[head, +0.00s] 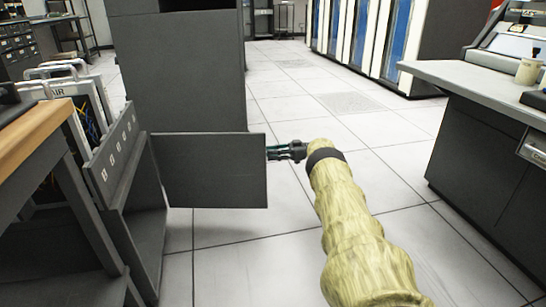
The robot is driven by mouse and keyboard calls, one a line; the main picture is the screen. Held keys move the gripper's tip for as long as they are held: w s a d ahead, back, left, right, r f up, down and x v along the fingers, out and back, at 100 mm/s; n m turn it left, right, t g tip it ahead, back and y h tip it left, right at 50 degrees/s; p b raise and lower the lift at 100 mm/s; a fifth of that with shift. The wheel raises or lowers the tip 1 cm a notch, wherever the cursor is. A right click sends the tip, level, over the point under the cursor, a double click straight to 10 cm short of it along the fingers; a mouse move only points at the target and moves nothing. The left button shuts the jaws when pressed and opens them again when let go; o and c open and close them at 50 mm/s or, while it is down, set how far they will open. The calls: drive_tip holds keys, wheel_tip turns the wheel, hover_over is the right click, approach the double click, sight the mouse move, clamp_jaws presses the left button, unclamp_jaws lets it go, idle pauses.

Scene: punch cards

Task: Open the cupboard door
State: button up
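The cupboard (149,250) is a low dark grey cabinet at the left, with part of its open front and interior showing. Its door (210,172) is a flat dark grey panel that stands swung out from the cupboard, reaching to the right over the floor. My gripper (278,152), dark and small in the view, is at the door's free right edge, near its top. Its fingertips meet or overlap that edge in the picture; I cannot tell if they touch or grip it. My arm in a yellowish sleeve comes from the lower right.
A wood-topped desk (30,135) stands at the near left. A tall dark grey cabinet (180,70) stands behind the door. A grey console desk (480,150) is at the right, and blue-and-white cabinets (365,40) stand at the back. The tiled floor (330,110) between them is clear.

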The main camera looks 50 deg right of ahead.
drive_tip(key=shift+r, duration=0.1)
drive_tip(key=c, duration=0.3)
drive_tip(key=shift+s+d+r+m+t, duration=0.1)
drive_tip(key=shift+d+r+m+t, duration=0.1)
drive_tip(key=shift+m+t, duration=0.1)
clamp_jaws()
drive_tip(key=s+d+r+m+t+h+p, duration=0.35)
drive_tip(key=s+d+m+t+h, duration=0.2)
drive_tip(key=m+t, duration=0.7)
drive_tip(key=n+g+h+p, duration=0.7)
drive_tip(key=n+g+h, duration=0.5)
drive_tip(key=n+h, duration=1.35)
approach(259, 140)
drive_tip(key=w+d+n+y+b, duration=0.1)
drive_tip(key=w+d+r+n+y+b, duration=0.1)
drive_tip(key=d+b, duration=0.1)
drive_tip(key=w+d+n+y+b, duration=0.1)
drive_tip(key=b, duration=0.1)
drive_tip(key=shift+d+r, duration=0.4)
drive_tip(key=shift+w+d+r, duration=0.1)
drive_tip(key=shift+w+d, duration=0.3)
drive_tip(key=shift+d, duration=0.1)
